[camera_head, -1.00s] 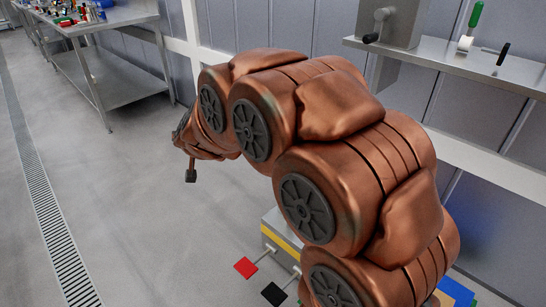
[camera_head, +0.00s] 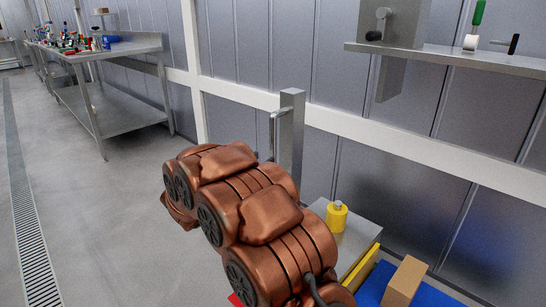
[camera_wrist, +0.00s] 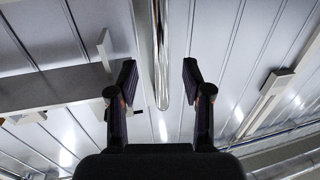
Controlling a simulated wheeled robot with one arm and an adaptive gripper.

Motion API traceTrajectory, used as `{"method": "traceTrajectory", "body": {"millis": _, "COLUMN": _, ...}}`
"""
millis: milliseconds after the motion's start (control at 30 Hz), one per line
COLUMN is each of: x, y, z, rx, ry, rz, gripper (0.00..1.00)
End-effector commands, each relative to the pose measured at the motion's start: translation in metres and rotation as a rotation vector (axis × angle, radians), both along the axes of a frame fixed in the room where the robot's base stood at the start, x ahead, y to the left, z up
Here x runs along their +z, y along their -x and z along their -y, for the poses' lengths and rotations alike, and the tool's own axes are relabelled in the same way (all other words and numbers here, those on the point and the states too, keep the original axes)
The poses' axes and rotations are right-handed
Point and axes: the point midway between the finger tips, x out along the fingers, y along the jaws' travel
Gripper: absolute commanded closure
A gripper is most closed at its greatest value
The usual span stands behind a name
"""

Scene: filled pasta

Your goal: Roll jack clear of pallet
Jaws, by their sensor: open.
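What looks like the jack shows in the head view as an upright grey post (camera_head: 291,135) with a thin side handle (camera_head: 274,132), behind my arm. A grey deck (camera_head: 352,242) with a yellow edge is to the right of the post's foot; my arm hides part of it. A blue surface (camera_head: 436,298), probably the pallet, is at the bottom right, partly cut off. My gripper (camera_wrist: 159,76) is open in the wrist view. A shiny metal bar (camera_wrist: 161,50) appears between its fingers, with a gap on each side. My arm hides the gripper in the head view.
A yellow cylinder (camera_head: 337,217) stands on the deck. A cardboard box (camera_head: 404,283) is by the blue surface. A wall shelf (camera_head: 440,56) is at upper right, and a steel workbench (camera_head: 125,116) at left. The floor (camera_head: 85,220) at left is clear.

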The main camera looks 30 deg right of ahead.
Motion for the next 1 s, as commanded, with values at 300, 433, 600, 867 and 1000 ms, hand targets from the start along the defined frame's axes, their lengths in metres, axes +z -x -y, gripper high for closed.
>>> {"method": "traceTrajectory", "body": {"millis": 300, "x": -0.002, "y": -0.016, "z": 0.036, "rx": -0.001, "ry": 0.000, "rz": 0.001, "gripper": 0.50}}
{"method": "traceTrajectory", "body": {"millis": 433, "x": -0.002, "y": -0.022, "z": 0.049, "rx": 0.000, "ry": -0.001, "rz": 0.001, "gripper": 0.50}}
{"method": "traceTrajectory", "body": {"millis": 600, "x": 0.000, "y": -0.028, "z": 0.061, "rx": 0.001, "ry": 0.000, "rz": 0.002, "gripper": 0.50}}
{"method": "traceTrajectory", "body": {"millis": 867, "x": 0.001, "y": -0.030, "z": 0.065, "rx": 0.004, "ry": -0.001, "rz": 0.002, "gripper": 0.50}}
{"method": "traceTrajectory", "body": {"millis": 1000, "x": 0.001, "y": -0.030, "z": 0.064, "rx": 0.004, "ry": -0.001, "rz": 0.000, "gripper": 0.50}}
